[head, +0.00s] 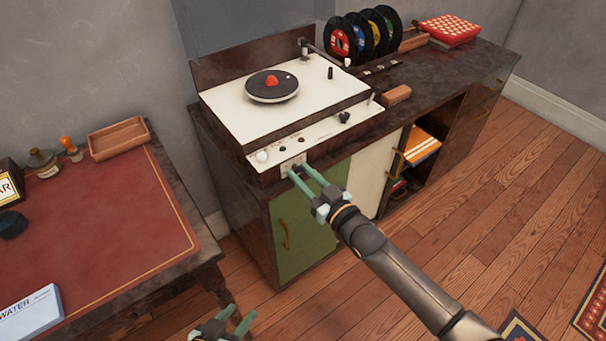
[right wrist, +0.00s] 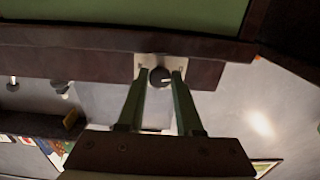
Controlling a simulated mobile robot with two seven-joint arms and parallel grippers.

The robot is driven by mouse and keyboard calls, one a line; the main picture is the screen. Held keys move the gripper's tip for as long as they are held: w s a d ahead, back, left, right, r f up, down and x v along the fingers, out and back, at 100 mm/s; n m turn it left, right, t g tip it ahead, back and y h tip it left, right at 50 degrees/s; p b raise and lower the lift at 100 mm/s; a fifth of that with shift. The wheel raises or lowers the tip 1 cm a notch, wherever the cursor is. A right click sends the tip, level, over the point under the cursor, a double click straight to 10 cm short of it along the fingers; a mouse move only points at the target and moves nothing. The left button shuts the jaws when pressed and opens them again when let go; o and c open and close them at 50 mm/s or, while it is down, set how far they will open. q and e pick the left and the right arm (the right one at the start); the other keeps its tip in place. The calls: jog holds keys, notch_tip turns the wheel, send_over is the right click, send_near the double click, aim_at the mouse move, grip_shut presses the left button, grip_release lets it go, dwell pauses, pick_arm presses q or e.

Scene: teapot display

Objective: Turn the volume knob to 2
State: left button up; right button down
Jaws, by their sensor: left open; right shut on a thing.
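The volume knob (right wrist: 160,76) is a small dark round knob with a light pointer line, on a pale plate (right wrist: 150,62) at the front edge of the record player cabinet. In the head view the plate (head: 291,163) shows at the cabinet's front left, partly behind my fingers. My right gripper (head: 301,172) reaches the knob; in the right wrist view its two fingers (right wrist: 160,82) stand on either side of it, shut on it. The numbers on the plate are too small to read. My left gripper (head: 232,322) is open and empty at the bottom of the head view, away from the cabinet.
The white turntable (head: 320,85) with a small black record (head: 272,86) sits on the cabinet above the knob. A green cabinet door (head: 300,235) is below. A desk with a red top (head: 110,225) stands at the left. Wooden floor (head: 480,200) lies open at the right.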

jog(key=shift+m, duration=0.3)
jog(key=shift+m+p, duration=0.35)
jog(key=shift+m, duration=2.75)
jog(key=c, duration=0.6)
grip_release()
